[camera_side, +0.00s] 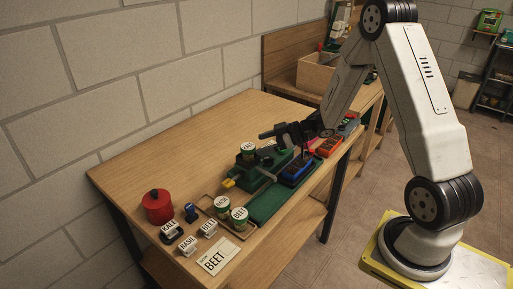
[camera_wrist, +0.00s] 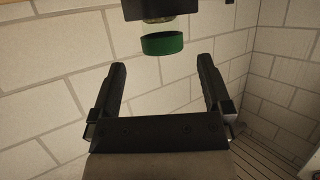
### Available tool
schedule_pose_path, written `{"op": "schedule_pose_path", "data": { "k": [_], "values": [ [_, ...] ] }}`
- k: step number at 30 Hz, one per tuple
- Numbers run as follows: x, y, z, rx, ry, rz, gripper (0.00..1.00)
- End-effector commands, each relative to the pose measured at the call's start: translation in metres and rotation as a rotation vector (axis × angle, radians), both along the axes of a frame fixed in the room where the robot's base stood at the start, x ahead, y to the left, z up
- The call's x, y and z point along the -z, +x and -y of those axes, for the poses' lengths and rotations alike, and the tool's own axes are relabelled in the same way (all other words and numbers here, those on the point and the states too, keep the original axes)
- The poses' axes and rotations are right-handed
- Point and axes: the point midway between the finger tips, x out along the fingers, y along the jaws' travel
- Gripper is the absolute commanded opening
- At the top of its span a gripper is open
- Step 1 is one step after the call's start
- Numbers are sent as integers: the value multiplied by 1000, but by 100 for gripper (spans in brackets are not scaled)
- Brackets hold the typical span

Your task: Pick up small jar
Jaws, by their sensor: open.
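Small jars with green bands and pale labels show in the side view. One jar (camera_side: 248,148) stands on the green bench device; its label is too small to read. Two more stand in a wooden tray, one jar (camera_side: 222,204) behind a jar labelled BEET (camera_side: 239,216). My gripper (camera_side: 266,134) is just above and right of the jar on the green device. In the wrist view my gripper (camera_wrist: 160,68) is open, with nothing between its fingers. A green band (camera_wrist: 162,44) and a dark block above it lie beyond the fingertips; I cannot tell whether the band belongs to that jar.
A red lidded pot (camera_side: 158,206) stands at the left. Label stands and a BEET card (camera_side: 217,257) lie near the front edge. A green mat (camera_side: 273,203), a blue tray (camera_side: 297,172) and a red tray (camera_side: 328,146) are to the right. The table's back left is clear.

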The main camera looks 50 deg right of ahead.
Motion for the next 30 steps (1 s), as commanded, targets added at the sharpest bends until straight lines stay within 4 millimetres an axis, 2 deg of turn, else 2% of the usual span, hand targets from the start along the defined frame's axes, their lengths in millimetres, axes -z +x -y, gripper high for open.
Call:
{"op": "schedule_pose_path", "data": {
  "k": [8,21,30],
  "values": [
    [2,4,-4,-1,-1,-1,100],
    [19,36,-28,-2,0,-2,100],
    [20,40,-30,1,-1,-1,100]
  ]
}}
